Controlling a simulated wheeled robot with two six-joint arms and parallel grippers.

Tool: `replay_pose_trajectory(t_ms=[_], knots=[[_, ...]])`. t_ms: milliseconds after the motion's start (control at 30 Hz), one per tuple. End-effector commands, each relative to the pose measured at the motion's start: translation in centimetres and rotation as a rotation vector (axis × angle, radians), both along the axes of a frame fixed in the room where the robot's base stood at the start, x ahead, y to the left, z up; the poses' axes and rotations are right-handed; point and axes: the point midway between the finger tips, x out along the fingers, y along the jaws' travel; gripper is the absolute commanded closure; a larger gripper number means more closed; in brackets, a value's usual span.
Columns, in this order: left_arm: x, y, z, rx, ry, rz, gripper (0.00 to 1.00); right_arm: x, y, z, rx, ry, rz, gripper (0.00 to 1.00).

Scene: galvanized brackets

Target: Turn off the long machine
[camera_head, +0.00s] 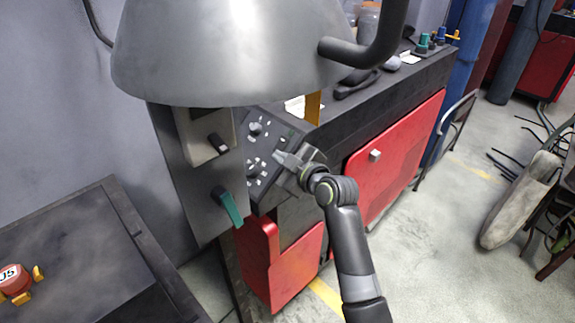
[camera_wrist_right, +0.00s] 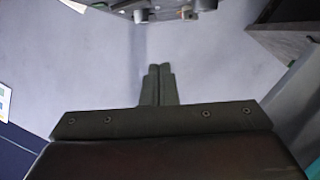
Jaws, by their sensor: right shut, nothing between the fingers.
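The long machine, black on top with a red front panel (camera_head: 395,150), runs from the middle to the back right in the head view. At its near end is a dark sloped control panel (camera_head: 262,190) with several small light knobs and buttons. Left of it, a grey plate carries a box with a black switch handle (camera_head: 218,143) and, lower, a green lever (camera_head: 228,207). My right gripper (camera_head: 279,157) is in front of the control panel, shut and empty; contact cannot be told. Its closed fingers (camera_wrist_right: 159,82) show in the right wrist view. My left gripper is out of view.
A large grey metal housing (camera_head: 225,50) with a dark curved bar (camera_head: 385,35) overhangs the panel. A dark table (camera_head: 85,260) at the lower left bears a red-orange object (camera_head: 14,281). Open grey floor (camera_head: 430,260) lies to the right, with a worn seat (camera_head: 520,200) beyond.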

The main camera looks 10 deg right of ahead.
Motion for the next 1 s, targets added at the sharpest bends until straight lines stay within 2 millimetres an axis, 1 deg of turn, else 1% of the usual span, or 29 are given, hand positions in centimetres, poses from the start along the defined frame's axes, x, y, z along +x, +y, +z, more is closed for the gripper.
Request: replay_pose_trajectory(t_ms=[100, 300, 800, 867, 933, 967, 1000], knots=[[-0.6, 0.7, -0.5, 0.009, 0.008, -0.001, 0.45, -1.1, -0.6, 0.1, 0.000, -0.001, -0.001, 1.00], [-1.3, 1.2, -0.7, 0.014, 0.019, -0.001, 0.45, -2.1, -1.0, 0.3, 0.000, 0.001, -0.001, 1.00], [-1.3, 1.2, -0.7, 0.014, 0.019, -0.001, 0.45, -2.2, -1.1, 0.3, 0.000, 0.002, -0.001, 1.00], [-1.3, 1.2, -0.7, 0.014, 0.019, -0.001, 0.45, -2.1, -1.2, -0.3, 0.002, 0.014, -0.006, 1.00], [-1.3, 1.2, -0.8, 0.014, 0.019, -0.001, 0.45, -2.0, -1.6, -2.1, 0.010, 0.050, -0.024, 1.00], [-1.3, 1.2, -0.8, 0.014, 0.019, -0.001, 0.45, -1.9, -1.9, -3.4, 0.016, 0.075, -0.036, 1.00], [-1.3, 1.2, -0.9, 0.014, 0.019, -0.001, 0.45, -1.9, -2.4, -5.4, 0.026, 0.115, -0.057, 1.00]])
